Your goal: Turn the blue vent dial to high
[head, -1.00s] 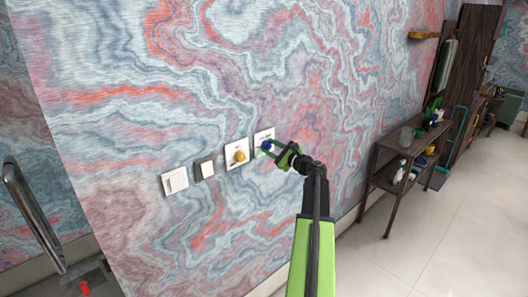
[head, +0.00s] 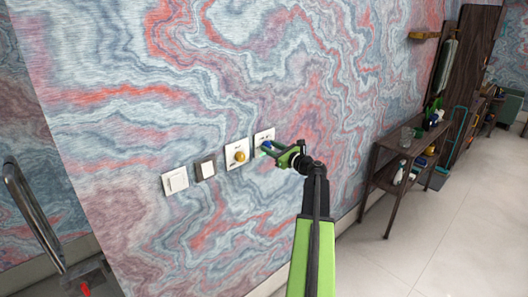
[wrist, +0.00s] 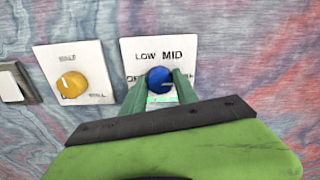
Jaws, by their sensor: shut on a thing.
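The blue vent dial (wrist: 159,78) sits on a white plate (wrist: 130,48) on the wall, in the upper middle of the wrist view. The plate reads LOW and MID along its top, with a partly covered OF... label at left. My gripper (wrist: 160,82) is shut on the dial, one green finger on each side. A pale mark shows on the dial's face, but I cannot tell its exact setting. In the head view the dial (head: 266,144) is mostly covered by my gripper (head: 268,149).
A yellow knob on a white plate (wrist: 71,84) is close at left, with a rocker switch (wrist: 12,84) beyond it. In the head view another white switch (head: 174,181) is farther left. A dark shelf (head: 398,152) with bottles stands at right.

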